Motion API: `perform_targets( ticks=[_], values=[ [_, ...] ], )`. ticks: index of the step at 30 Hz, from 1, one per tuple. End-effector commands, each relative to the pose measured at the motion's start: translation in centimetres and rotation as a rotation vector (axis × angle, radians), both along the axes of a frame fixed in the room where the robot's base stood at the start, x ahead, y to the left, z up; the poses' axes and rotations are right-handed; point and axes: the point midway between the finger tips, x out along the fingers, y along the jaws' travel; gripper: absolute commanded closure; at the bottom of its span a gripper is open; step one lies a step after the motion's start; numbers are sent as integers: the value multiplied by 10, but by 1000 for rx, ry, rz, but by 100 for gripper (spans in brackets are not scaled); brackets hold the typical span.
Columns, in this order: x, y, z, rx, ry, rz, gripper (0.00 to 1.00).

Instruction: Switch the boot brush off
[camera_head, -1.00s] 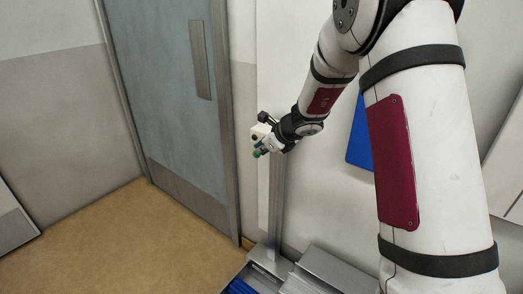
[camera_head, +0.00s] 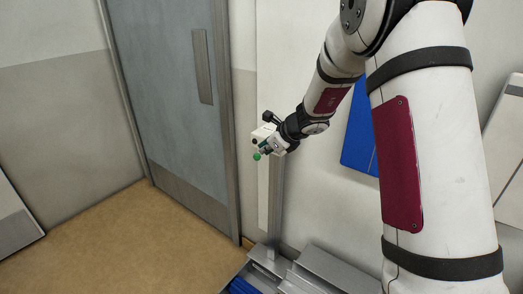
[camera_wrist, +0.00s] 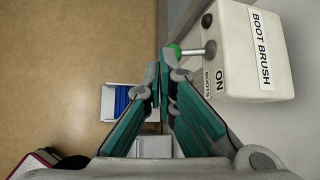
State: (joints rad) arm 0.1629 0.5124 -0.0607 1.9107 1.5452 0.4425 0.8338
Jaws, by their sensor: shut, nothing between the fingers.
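The white boot brush switch box (camera_wrist: 255,50) is at the upper right of the wrist view, with "BOOT BRUSH" and "ON" labels. A metal lever (camera_wrist: 195,51) with a green knob (camera_wrist: 175,49) sticks out from it to the left. In the head view the box (camera_head: 262,135) is on a metal post, with the green knob (camera_head: 257,156) below it. My gripper (camera_wrist: 163,65) is shut and empty, its tips right beside the knob; I cannot tell whether they touch it. It also shows in the head view (camera_head: 264,149), partly hiding the box.
A tray with blue bristles (camera_wrist: 122,99) is on the floor below; its metal frame (camera_head: 270,262) stands at the post's foot. A grey door (camera_head: 165,100) is to the left. A blue panel (camera_head: 358,135) is on the wall behind my arm. The brown floor (camera_head: 130,240) at left is clear.

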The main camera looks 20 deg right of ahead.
Motion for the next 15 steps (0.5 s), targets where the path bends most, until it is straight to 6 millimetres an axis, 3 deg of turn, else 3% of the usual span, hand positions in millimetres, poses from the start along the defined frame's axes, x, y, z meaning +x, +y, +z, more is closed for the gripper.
perform_targets(
  ticks=[9,15],
  values=[
    [-52,-1,35,1,-3,1,100],
    [-73,-2,48,-1,-2,0,100]
  ],
)
